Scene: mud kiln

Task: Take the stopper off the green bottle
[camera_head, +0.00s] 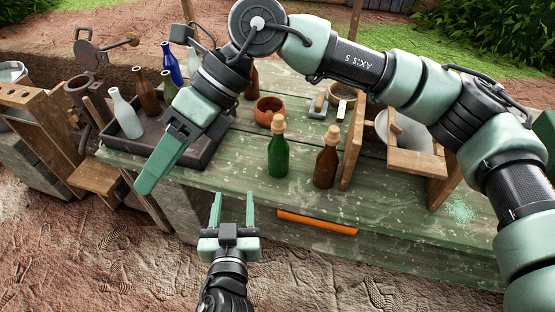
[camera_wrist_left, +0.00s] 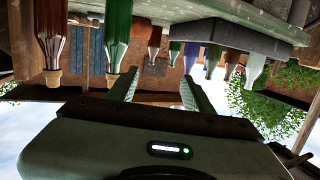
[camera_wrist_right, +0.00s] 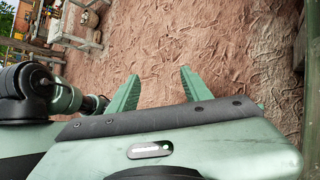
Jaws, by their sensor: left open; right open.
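The green bottle (camera_head: 278,157) stands upright near the front edge of the green worktable, with a tan stopper (camera_head: 278,124) in its neck. In the left wrist view, the green bottle (camera_wrist_left: 118,28) and its stopper (camera_wrist_left: 112,77) appear upside down, beside the fingers. My left gripper (camera_head: 233,206) is open and empty, in front of the table edge, left of and nearer than the bottle. The fingers do not touch it. My right gripper (camera_head: 157,172) is open and empty, left of the bottle, over the table's left front. The right wrist view shows its fingers (camera_wrist_right: 160,92) over bare ground.
A brown stoppered bottle (camera_head: 326,166) stands close right of the green one. A wooden frame (camera_head: 353,142) is right of that. A clay pot (camera_head: 269,110) is behind. A dark tray (camera_head: 112,154) with several bottles lies left. My right arm spans above the table.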

